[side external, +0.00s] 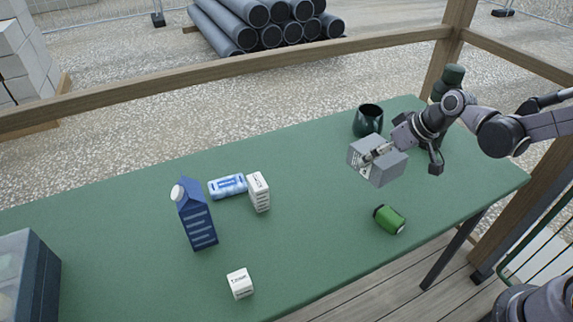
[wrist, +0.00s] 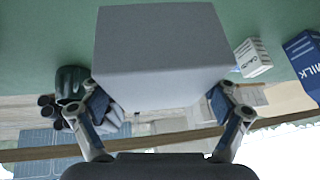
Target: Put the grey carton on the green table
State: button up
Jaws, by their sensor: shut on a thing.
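The grey carton (side external: 385,168) is a box held between the fingers of my gripper (side external: 376,153) at the right part of the green table (side external: 310,200). In the wrist view the carton (wrist: 160,50) fills the upper middle, with a finger of my gripper (wrist: 160,110) on each side. My gripper is shut on it. In the side view the carton looks tilted and seems to be above the table top; the exact gap below it cannot be told. The table top also shows in the wrist view (wrist: 50,30).
A dark green mug (side external: 368,120) stands behind the carton, and a green can (side external: 389,219) lies in front. A blue milk carton (side external: 195,215), a blue-white pack (side external: 227,185), white boxes (side external: 259,192) (side external: 240,283) and a clear bin (side external: 28,275) are left. The table's middle is clear.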

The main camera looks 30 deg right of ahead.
jog(key=shift+s+d+f+m+h, duration=0.2)
jog(key=shift+s+d+f+m, duration=0.1)
jog(key=shift+s+d, duration=0.15)
jog(key=shift+s+d+f+m+h, duration=0.2)
jog(key=shift+s+d+m, duration=0.15)
jog(key=shift+d, duration=0.2)
jog(key=shift+a+f+m+g+h, duration=0.15)
jog(key=shift+a+m+g+h, duration=0.15)
jog(key=shift+a+m+g, duration=0.45)
jog(key=s+a+r+m+g+y, duration=0.2)
jog(key=a+m+g+y, duration=0.25)
jog(key=a+m, duration=0.2)
jog(key=s+a+r+m+g+y, duration=0.1)
jog(key=a+r+m+g+y, duration=0.15)
jog(key=a+m+y, duration=0.4)
jog(key=shift+h, duration=0.4)
jog(key=x, duration=0.4)
jog(key=w+x, duration=0.1)
jog(key=x, duration=0.8)
jog(key=shift+w+a+f, duration=0.1)
jog(key=shift+w+f, duration=0.3)
jog(key=shift+f, duration=2.05)
jog(key=o, duration=1)
jog(key=shift+f, duration=0.1)
